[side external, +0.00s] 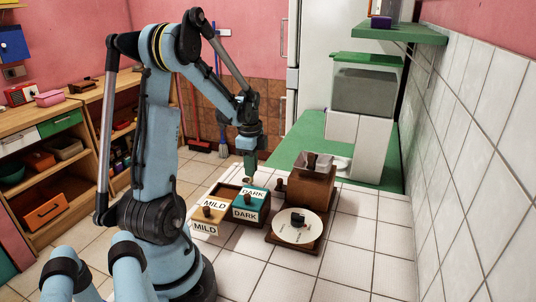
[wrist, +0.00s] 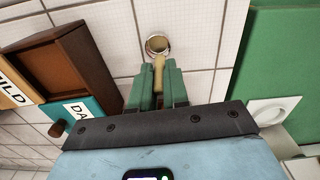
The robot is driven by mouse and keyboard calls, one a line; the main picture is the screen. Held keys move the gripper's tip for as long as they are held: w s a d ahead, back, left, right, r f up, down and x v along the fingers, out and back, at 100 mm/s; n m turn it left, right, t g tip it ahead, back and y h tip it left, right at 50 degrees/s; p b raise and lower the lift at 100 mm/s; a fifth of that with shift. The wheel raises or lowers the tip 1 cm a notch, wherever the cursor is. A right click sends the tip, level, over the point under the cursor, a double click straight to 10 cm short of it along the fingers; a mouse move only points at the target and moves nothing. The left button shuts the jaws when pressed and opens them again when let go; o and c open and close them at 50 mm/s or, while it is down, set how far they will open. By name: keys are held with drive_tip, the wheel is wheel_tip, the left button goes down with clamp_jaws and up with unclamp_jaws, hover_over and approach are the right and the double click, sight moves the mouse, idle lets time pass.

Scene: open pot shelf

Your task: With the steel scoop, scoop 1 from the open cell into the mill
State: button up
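My gripper (wrist: 158,82) has its green fingers on either side of the scoop's pale handle and looks shut on it. The steel scoop (wrist: 157,45) shows a round rim with a tan inside, over white tiles. In the side view my gripper (side external: 249,168) is low, behind the teal DARK lid and left of the mill. The open cell (wrist: 85,55) is a brown compartment left of my gripper in the wrist view; its bottom looks brown, and I cannot tell how full it is. The wooden mill (side external: 311,188) has a hopper and a knob on top.
The box carries a MILD lid (side external: 212,207) and a teal DARK lid (side external: 252,198), with knobs. A round pale disc (side external: 298,226) on a wooden base stands in front of the mill. A green-lidded container (side external: 365,90) stands behind. Tiles at the front right are clear.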

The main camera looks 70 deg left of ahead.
clamp_jaws()
drive_tip(key=shift+r, duration=1.8)
